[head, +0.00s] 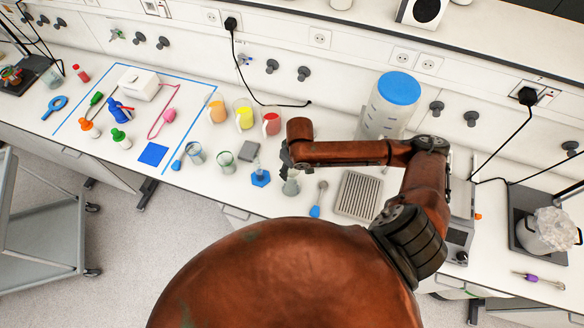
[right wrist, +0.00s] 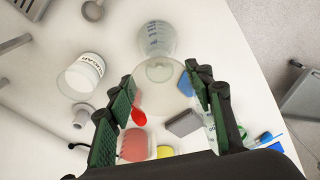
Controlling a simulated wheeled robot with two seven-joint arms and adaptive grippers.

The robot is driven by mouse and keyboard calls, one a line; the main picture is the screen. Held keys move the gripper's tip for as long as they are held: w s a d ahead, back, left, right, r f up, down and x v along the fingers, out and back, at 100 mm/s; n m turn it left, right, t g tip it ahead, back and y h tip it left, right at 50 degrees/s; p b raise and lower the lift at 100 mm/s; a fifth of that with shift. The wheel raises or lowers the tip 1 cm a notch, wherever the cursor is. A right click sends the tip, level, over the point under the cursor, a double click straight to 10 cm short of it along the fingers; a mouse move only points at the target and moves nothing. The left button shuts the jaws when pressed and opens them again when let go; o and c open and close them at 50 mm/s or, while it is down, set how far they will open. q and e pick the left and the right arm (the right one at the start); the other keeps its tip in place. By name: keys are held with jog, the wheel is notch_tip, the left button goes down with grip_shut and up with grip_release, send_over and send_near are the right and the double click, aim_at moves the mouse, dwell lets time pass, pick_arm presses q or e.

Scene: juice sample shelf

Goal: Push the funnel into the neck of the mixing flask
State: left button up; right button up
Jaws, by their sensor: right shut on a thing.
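My right gripper (head: 287,160) reaches down over the bench and shows in the right wrist view (right wrist: 160,80), its two green-padded fingers on either side of a pale translucent round thing, which looks like the funnel (right wrist: 160,76). The gripper is shut on it. The mixing flask (head: 291,186), small and grey-green, stands upright just below the gripper in the head view. In the right wrist view the flask (right wrist: 157,37), clear with blue markings, lies just beyond the funnel. I cannot tell whether the funnel's stem is inside the neck. My left gripper is not in view.
A grey block (head: 249,150), several beakers and a grey ribbed tray (head: 358,194) are near. A blue-lidded container (head: 388,112) stands behind my arm.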

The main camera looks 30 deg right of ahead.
jog(key=o, duration=1.1)
jog(key=shift+c, duration=0.2)
jog(key=r, duration=0.7)
jog(key=s+r, duration=0.1)
jog(key=r, duration=0.2)
jog(key=shift+d+r, duration=0.2)
jog(key=shift+r, duration=0.15)
jog(key=shift+s+r, duration=0.2)
jog(key=shift+r, duration=0.45)
